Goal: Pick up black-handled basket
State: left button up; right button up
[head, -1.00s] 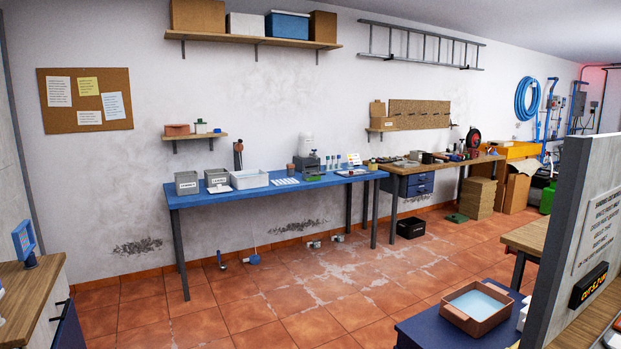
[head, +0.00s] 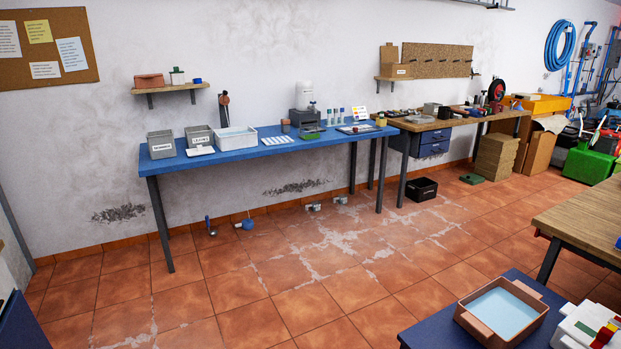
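I cannot make out a basket with black handles in the head view. A black open box (head: 420,189) with a small light marking stands on the floor under the far end of the tables; no handle can be told on it. A brown tray (head: 466,321) with a light blue inside sits on a dark blue surface at the lower right. A white bin (head: 236,142) and two grey labelled bins (head: 161,146) stand on the blue table. Neither of my grippers is in view.
The blue table (head: 290,147) runs along the wall and meets a wooden workbench (head: 428,126). Cardboard boxes (head: 495,156) and a green container (head: 588,165) stand at the right. A wooden table (head: 585,215) juts in from the right. The tiled floor in the middle is clear.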

aim_at(316, 135)
jog(key=i+j+u, duration=0.1)
jog(key=i+u, duration=0.2)
jog(key=i, duration=0.65)
jog(key=i+l+u, duration=0.1)
jog(key=i+u, duration=0.25)
jog(key=i, duration=0.6)
